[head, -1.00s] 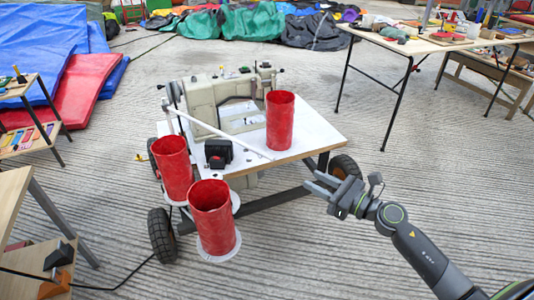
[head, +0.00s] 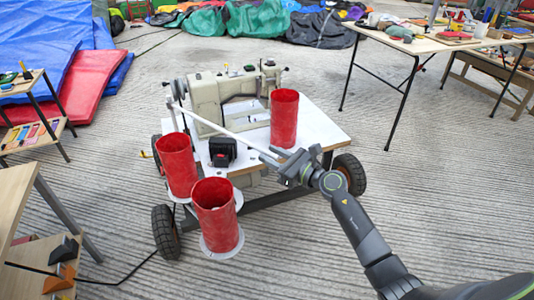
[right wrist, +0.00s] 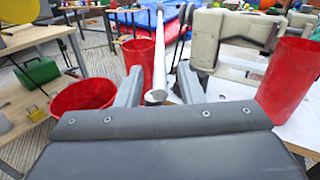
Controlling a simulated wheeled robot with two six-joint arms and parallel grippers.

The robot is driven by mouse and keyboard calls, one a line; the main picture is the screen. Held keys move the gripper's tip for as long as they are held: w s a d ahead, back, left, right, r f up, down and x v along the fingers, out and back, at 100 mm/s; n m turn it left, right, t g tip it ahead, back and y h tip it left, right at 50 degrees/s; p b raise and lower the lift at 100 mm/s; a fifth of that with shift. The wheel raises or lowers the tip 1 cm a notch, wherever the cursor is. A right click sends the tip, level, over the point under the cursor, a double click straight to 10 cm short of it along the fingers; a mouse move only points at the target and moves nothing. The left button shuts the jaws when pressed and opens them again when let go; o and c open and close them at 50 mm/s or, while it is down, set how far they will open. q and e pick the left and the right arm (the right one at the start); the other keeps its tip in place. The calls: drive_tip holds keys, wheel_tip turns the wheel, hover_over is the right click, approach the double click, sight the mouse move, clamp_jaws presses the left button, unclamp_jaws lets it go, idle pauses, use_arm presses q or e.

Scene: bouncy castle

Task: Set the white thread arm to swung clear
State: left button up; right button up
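The white thread arm (head: 222,131) is a long thin rod. It runs from a post at the left end of the beige sewing machine (head: 225,98) across the front of the white cart top. Its free end lies by my right gripper (head: 272,160), near the cart's front edge. In the right wrist view the thread arm (right wrist: 159,55) points away from me, its blunt end between the two fingers of my right gripper (right wrist: 158,88). The fingers are spread, with a gap on each side of the rod. My left gripper is not in view.
Three red tubes stand close by: one on the cart top (head: 284,118), two at the cart's left side (head: 177,165) and front (head: 216,215). A black box (head: 222,152) sits under the thread arm.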

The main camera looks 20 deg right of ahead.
drive_tip(key=shift+x, duration=1)
clamp_jaws()
